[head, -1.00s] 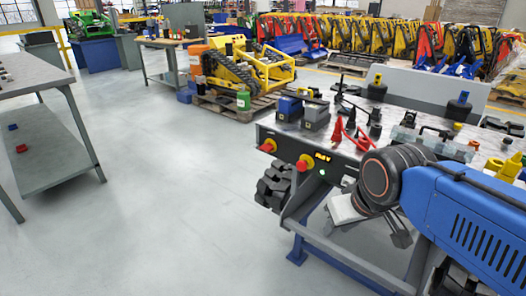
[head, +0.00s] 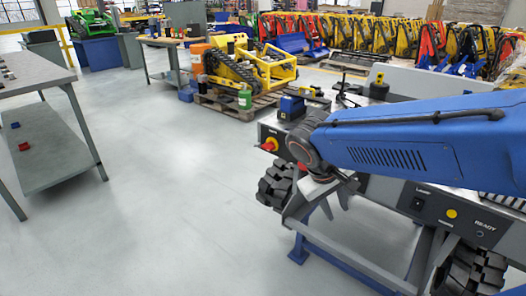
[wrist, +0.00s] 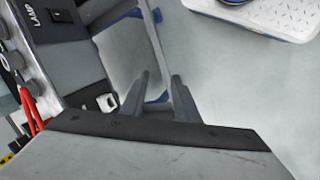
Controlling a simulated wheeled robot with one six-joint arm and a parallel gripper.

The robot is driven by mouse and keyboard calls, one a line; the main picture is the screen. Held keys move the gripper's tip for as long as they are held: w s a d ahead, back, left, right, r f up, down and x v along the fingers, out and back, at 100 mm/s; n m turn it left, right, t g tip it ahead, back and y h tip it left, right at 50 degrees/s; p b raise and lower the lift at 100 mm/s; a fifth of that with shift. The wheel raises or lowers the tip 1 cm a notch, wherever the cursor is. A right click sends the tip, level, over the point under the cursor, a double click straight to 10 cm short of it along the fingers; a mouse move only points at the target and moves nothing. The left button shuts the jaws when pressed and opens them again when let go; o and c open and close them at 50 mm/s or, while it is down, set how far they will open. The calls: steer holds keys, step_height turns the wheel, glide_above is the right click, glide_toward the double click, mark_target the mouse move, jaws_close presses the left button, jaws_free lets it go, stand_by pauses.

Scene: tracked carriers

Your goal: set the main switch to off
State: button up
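A red rotary knob on a yellow plate (head: 269,145) sits at the left end of the bench's dark front panel in the head view. It looks like a main switch, but I cannot read a label or its setting. A second red knob, seen earlier, is now hidden behind my arm. My gripper (head: 333,203) hangs in front of the panel, right of and below the visible knob, pointing down. In the wrist view my gripper (wrist: 160,76) has its two fingers apart with nothing between them. No red knob shows clearly there.
A black rocker switch (head: 417,204) and a yellow button (head: 451,213) sit further right on the panel. A rocker marked LAMP (wrist: 60,15) shows in the wrist view. Floor left of the bench is clear.

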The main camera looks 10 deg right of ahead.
steer(key=w+a+n+h, duration=0.1)
steer(key=w+h, duration=0.3)
steer(key=w, duration=0.3)
steer(key=n+t+h, duration=0.5)
steer(key=t+h, duration=0.1)
steer(key=t, duration=0.4)
glide_toward(268, 147)
steer(key=x, duration=0.8)
steer(key=shift+w+a+f, duration=0.25)
steer(key=shift+w+f, duration=0.05)
jaws_close()
